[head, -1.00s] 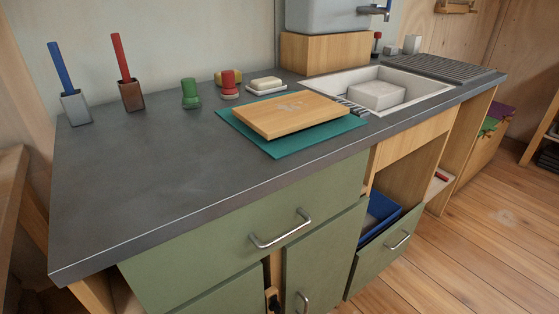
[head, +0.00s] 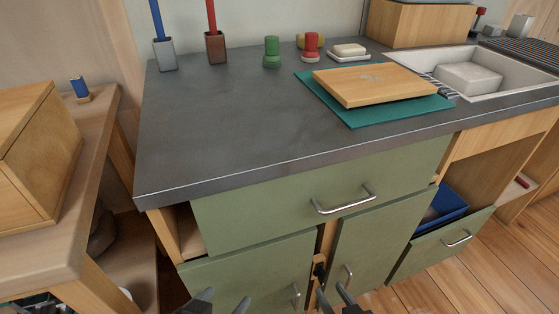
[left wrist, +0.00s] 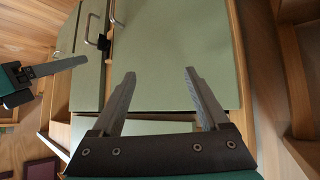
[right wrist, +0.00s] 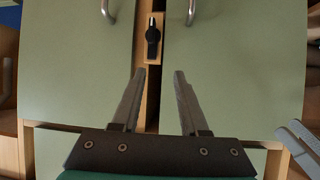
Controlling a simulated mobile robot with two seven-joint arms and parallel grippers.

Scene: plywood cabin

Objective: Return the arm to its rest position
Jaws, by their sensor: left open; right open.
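My left gripper (head: 221,300) is at the bottom edge of the head view, in front of the green cabinet doors. In the left wrist view its fingers (left wrist: 159,70) are apart with nothing between them. My right gripper (head: 333,295) is to the right of it, also low in front of the doors. In the right wrist view its fingers (right wrist: 157,72) are apart and empty, with green doors and a dark latch (right wrist: 153,36) beyond. Most of both arms is outside the head view.
The grey worktop (head: 220,125) holds a wooden board (head: 373,84) on a teal mat (head: 352,115). A lower drawer (head: 440,247) stands open by a blue tray (head: 443,206). A wooden side table (head: 95,130) with a box (head: 40,150) is at left.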

